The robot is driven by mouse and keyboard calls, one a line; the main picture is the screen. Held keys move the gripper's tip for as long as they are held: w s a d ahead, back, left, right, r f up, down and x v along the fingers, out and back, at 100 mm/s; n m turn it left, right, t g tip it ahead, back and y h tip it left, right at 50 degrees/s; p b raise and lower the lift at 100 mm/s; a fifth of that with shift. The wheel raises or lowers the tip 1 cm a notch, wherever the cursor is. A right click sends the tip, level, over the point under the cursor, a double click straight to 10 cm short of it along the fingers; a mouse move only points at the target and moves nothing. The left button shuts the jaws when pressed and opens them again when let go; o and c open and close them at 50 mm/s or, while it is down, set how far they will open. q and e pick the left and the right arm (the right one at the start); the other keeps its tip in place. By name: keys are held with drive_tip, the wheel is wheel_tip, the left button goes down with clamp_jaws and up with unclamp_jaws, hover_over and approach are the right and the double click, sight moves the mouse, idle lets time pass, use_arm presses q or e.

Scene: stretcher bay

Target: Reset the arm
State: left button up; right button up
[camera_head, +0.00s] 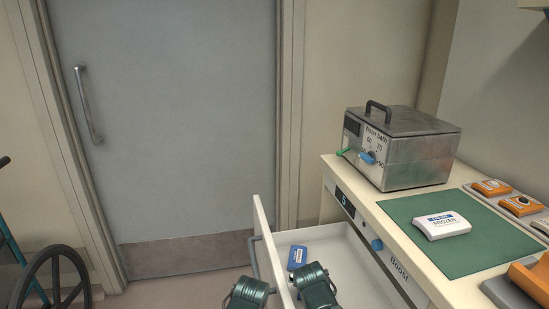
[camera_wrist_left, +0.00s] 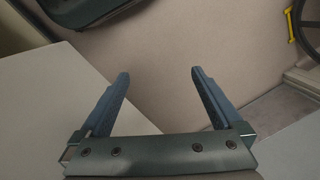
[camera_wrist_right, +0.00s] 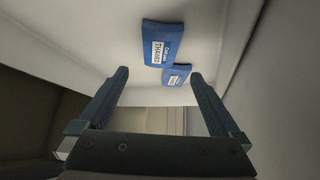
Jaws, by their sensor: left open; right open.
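My left gripper (camera_head: 248,290) is at the bottom of the head view, near the front panel of an open drawer. In the left wrist view it (camera_wrist_left: 160,92) is open, with nothing between its fingers. My right gripper (camera_head: 316,285) is just right of it, over the open drawer. In the right wrist view it (camera_wrist_right: 160,92) is open and empty, facing the drawer's inside. Two blue packs lie there: a larger one (camera_wrist_right: 162,30), whose label seems to read thawed, and a smaller-looking one (camera_wrist_right: 180,70) beyond the fingertips. Only one blue pack (camera_head: 297,256) shows in the head view.
The white drawer (camera_head: 335,252) is pulled out from the counter (camera_head: 376,215). On the counter stand a metal water bath (camera_head: 415,155), a green mat (camera_head: 480,251) with a white frozen pack (camera_head: 441,225), and orange items (camera_head: 492,187). A grey door (camera_head: 170,130) and a wheel (camera_head: 52,282) are left.

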drive_tip(key=b+x, duration=0.7)
drive_tip(key=x, duration=0.3)
drive_tip(key=shift+w+f+b, duration=0.15)
drive_tip(key=shift+f+b, duration=0.1)
drive_tip(key=shift+b, duration=0.05)
drive_tip(key=shift+r, duration=0.1)
drive_tip(key=shift+p+v, duration=0.75)
drive_tip(key=shift+v, duration=0.05)
drive_tip(key=p+v, duration=0.9)
drive_tip(key=v, duration=0.2)
drive_tip(key=b+x, duration=1)
drive_tip(key=x, duration=0.2)
drive_tip(key=shift+w+f, duration=0.1)
drive_tip(key=shift+f, duration=0.15)
drive_tip(key=shift+w+f+b, duration=0.1)
drive_tip(key=shift+f+b, duration=0.25)
drive_tip(key=shift+b, duration=0.15)
wheel_tip(320, 180, up, 15)
drive_tip(key=p, duration=1.5)
drive_tip(key=shift+r, duration=0.15)
